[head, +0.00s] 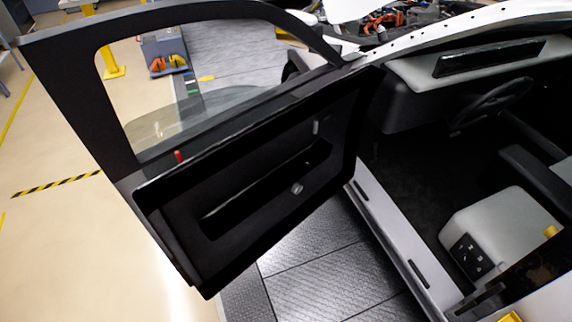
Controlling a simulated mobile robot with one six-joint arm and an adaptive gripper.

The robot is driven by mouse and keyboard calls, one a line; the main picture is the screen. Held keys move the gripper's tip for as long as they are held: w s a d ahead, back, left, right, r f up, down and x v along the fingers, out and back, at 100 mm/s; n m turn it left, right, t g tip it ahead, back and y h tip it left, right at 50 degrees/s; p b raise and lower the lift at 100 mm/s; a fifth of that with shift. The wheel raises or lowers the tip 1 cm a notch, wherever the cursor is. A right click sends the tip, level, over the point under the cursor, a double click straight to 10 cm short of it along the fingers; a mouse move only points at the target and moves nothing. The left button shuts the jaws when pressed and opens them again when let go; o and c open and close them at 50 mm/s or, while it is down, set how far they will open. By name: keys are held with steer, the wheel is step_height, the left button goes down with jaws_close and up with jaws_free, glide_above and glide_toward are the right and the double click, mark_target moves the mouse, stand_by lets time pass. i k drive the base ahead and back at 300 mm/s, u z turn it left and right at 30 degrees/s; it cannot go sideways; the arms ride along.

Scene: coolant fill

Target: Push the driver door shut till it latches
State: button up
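The driver door (165,215) stands wide open on the left side of the head view. Its dark inner panel faces me, with a long recessed pocket and a small red pin near the top edge. Its window frame rises above the panel, and the floor shows through the opening. The door joins the car body (375,195) at its front edge, near the middle of the picture. The door sill (395,240) and cabin are exposed. The latch parts are too small to tell. My gripper is not in view.
Metal floor plates (320,265) lie below the door. Beige floor (60,240) with a yellow-black stripe (55,184) is clear at left. A grey cart (165,52) stands beyond the door.

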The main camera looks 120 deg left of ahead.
mark_target(213, 214)
steer(key=u, duration=0.15)
steer(key=i, duration=0.45)
steer(key=u, duration=1.3)
steer(key=k, duration=0.2)
steer(key=u, duration=2.65)
